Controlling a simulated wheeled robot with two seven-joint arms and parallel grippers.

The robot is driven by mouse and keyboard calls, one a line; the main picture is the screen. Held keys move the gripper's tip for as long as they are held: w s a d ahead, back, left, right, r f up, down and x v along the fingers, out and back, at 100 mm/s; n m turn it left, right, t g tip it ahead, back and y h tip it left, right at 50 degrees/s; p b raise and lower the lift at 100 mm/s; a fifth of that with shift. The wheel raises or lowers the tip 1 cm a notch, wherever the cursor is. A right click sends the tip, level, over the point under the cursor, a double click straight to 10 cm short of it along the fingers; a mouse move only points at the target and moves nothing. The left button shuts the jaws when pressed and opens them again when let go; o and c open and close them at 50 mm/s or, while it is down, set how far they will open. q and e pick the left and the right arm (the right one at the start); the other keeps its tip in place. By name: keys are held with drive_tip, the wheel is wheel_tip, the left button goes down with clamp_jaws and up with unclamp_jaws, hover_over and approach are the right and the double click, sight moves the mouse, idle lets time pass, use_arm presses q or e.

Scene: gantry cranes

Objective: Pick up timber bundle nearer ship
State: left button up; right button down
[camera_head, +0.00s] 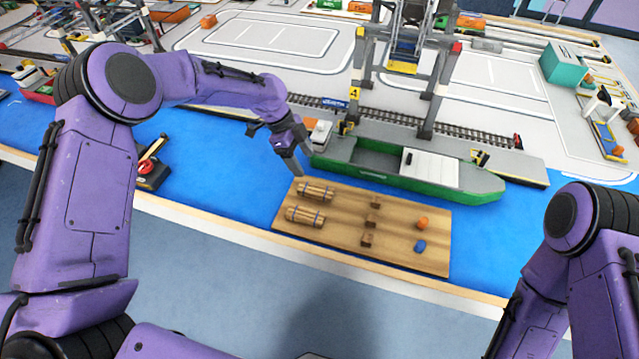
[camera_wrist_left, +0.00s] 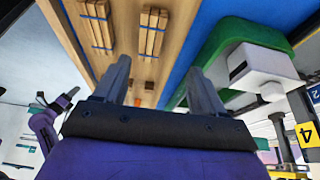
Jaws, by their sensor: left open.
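The timber bundle nearer the ship (camera_head: 315,191) lies on a wooden board (camera_head: 335,234), tied with blue bands; it also shows in the left wrist view (camera_wrist_left: 152,34). A second, similar timber bundle (camera_head: 305,215) lies beside it, farther from the ship; the wrist view shows it too (camera_wrist_left: 97,26). My left gripper (camera_head: 302,163) is open and empty, above the board's far left end and short of the nearer bundle. Its two fingers (camera_wrist_left: 158,68) point toward the bundles without touching them. What seems to be my right gripper (camera_wrist_left: 58,100) shows small and unclear in the wrist view.
The green ship (camera_head: 400,179) with a white cabin lies just behind the board. Wooden blocks (camera_head: 368,239), an orange piece (camera_head: 422,223) and a blue piece (camera_head: 420,246) sit on the board. A gantry crane (camera_head: 440,90) stands behind the ship.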

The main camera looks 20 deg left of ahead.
sight(315, 189)
use_arm(q)
drive_tip(key=f, duration=0.1)
drive_tip(key=s+d+f+p, duration=0.1)
drive_tip(key=f, duration=0.1)
drive_tip(key=shift+s+d, duration=0.2)
drive_tip(key=shift+d, duration=0.05)
drive_tip(key=shift+s+d+f+p, duration=0.1)
drive_tip(key=shift+s+f+p, duration=0.15)
drive_tip(key=shift+s+p, duration=0.1)
drive_tip(key=p+x, duration=0.1)
drive_tip(key=x, duration=0.1)
drive_tip(key=p+x, duration=0.1)
drive_tip(key=x, duration=0.1)
drive_tip(key=shift+w+f, duration=0.25)
drive_tip(key=shift+f, duration=0.15)
drive_tip(key=shift+d+f, duration=0.2)
drive_tip(key=shift+f, duration=0.15)
drive_tip(key=shift+s+r, duration=0.1)
drive_tip(key=shift+s, duration=0.05)
use_arm(e)
drive_tip(key=r, duration=0.2)
drive_tip(key=s+r, duration=0.1)
drive_tip(key=r, duration=0.1)
drive_tip(key=shift+w+f, duration=0.1)
use_arm(q)
drive_tip(key=shift+c, duration=1)
drive_tip(key=c, duration=1)
